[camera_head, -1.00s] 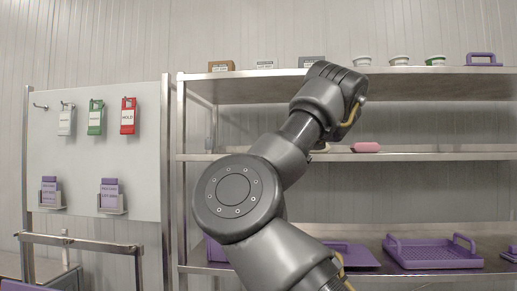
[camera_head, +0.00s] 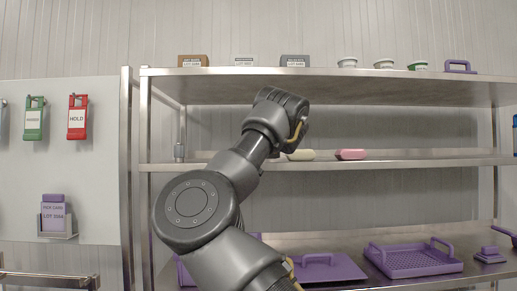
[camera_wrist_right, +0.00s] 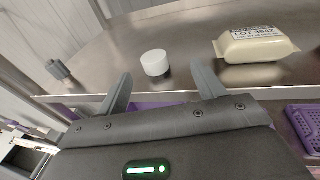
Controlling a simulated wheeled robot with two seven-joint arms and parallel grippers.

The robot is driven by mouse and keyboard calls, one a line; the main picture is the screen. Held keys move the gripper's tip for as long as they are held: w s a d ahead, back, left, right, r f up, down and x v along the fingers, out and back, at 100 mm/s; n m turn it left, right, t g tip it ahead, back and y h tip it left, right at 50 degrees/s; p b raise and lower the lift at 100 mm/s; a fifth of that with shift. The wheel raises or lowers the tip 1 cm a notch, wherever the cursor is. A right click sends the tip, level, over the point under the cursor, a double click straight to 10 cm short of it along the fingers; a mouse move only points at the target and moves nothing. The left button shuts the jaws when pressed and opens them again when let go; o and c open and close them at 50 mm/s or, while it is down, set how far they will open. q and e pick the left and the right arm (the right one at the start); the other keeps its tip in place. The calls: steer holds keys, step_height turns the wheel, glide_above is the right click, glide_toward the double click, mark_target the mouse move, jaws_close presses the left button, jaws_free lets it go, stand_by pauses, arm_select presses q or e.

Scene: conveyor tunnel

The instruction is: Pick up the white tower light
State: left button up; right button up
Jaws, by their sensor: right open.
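A short white cylinder (camera_wrist_right: 154,63), which looks like the white tower light, stands on the metal middle shelf in the right wrist view. My right gripper (camera_wrist_right: 161,70) is open and empty, with its two fingers spread at the shelf's front edge. The cylinder appears between and beyond the fingertips, with no visible contact. In the head view, my arm hides the gripper fingers and the white cylinder. My left gripper is not in view.
A cream packet (camera_wrist_right: 255,45) lies right of the cylinder, and a pink packet (camera_head: 351,154) lies farther right. A small grey fitting (camera_head: 179,151) stands at the shelf's left. The upper shelf (camera_head: 330,73) is above; purple trays (camera_head: 413,260) are below.

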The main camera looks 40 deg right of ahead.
steer(key=w, duration=0.1)
steer(key=w+f, duration=0.1)
steer(key=w, duration=0.1)
steer(key=w+f, duration=0.1)
steer(key=shift+w+d+f, duration=0.1)
steer(key=shift+w+d, duration=0.1)
steer(key=shift+w, duration=0.15)
steer(key=shift+w+d+f, duration=0.1)
steer(key=shift+w, duration=0.4)
steer(key=shift+s+d+r+p, duration=0.1)
steer(key=shift+d+r+p, duration=0.4)
steer(key=shift+p, duration=0.75)
steer(key=p+x, duration=0.1)
steer(key=x, duration=0.2)
steer(key=shift+w+f+p, duration=0.35)
steer(key=shift+w, duration=0.05)
steer(key=shift+s, duration=0.15)
steer(key=shift+s+a+r, duration=0.15)
steer(key=shift+s+r, duration=0.05)
steer(key=shift+s, duration=0.1)
steer(key=c, duration=0.4)
steer(key=shift+w+f, duration=0.15)
steer(key=shift+w, duration=0.05)
steer(key=c, duration=0.7)
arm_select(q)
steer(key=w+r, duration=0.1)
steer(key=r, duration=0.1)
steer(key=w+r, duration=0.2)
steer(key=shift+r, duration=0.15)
